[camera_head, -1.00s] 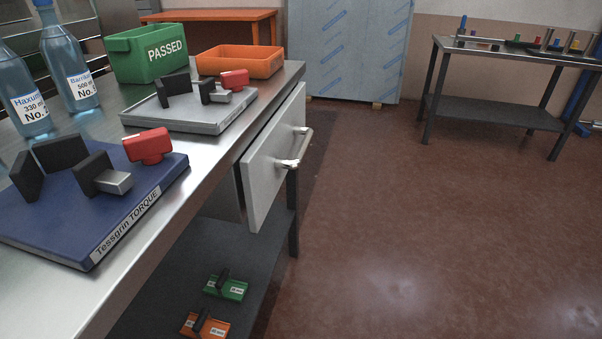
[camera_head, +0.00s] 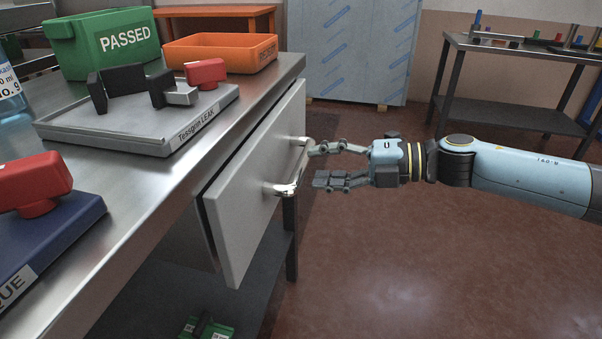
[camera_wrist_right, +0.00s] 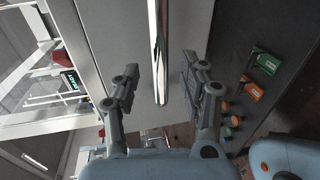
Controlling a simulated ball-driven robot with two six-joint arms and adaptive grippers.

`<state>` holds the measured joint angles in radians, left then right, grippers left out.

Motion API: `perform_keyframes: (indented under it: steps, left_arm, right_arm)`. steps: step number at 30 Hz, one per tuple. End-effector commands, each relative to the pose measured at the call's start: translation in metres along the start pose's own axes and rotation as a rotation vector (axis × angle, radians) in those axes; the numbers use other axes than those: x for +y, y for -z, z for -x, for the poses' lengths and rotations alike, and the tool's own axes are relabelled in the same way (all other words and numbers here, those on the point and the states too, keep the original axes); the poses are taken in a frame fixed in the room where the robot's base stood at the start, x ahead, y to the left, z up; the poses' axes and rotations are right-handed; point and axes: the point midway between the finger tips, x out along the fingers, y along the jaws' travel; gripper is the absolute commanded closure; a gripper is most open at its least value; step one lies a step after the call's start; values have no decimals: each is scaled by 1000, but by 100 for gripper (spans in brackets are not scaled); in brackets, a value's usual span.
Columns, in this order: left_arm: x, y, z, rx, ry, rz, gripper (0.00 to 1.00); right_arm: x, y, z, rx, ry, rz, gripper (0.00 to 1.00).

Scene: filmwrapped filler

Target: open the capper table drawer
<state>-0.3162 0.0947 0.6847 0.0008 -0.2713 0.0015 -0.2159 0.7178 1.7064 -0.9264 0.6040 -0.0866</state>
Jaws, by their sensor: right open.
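The capper table drawer has a light grey front (camera_head: 250,190) just under the edge of the steel table (camera_head: 170,185). Its chrome bar handle (camera_head: 292,180) stands out from the front. My right gripper (camera_head: 318,165) comes in from the right, open, with its fingertips at the handle, one finger above the other in the head view. In the right wrist view the handle (camera_wrist_right: 157,45) runs between the two spread fingers of the gripper (camera_wrist_right: 162,75), apart from both, with the drawer front (camera_wrist_right: 112,35) behind it. My left gripper is not in view.
On the table stand a green PASSED box (camera_head: 105,42), an orange tray (camera_head: 220,52), a grey tester (camera_head: 120,125) and a blue tester (camera_head: 50,230). A lower shelf (camera_head: 245,275) lies beneath. The floor right of the drawer is free below my arm.

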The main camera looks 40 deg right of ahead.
Motion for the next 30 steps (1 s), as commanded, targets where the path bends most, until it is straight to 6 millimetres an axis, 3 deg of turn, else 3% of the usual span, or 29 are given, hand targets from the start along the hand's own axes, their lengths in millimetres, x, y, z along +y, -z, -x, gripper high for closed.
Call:
perform_keyframes:
  steps: [3, 9, 19, 27, 30]
  left_arm:
    - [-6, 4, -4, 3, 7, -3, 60]
    - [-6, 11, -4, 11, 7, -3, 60]
    - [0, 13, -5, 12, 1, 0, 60]
    - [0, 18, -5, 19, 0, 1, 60]
    - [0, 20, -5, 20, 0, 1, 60]
  right_arm:
    - [0, -1, -20, -3, -4, -3, 56]
    - [0, 0, -40, -2, -2, -3, 56]
    - [0, -1, -44, -2, 1, -3, 56]
    - [0, -1, -44, -2, 1, -3, 91]
    - [0, -1, -44, -2, 1, -3, 100]
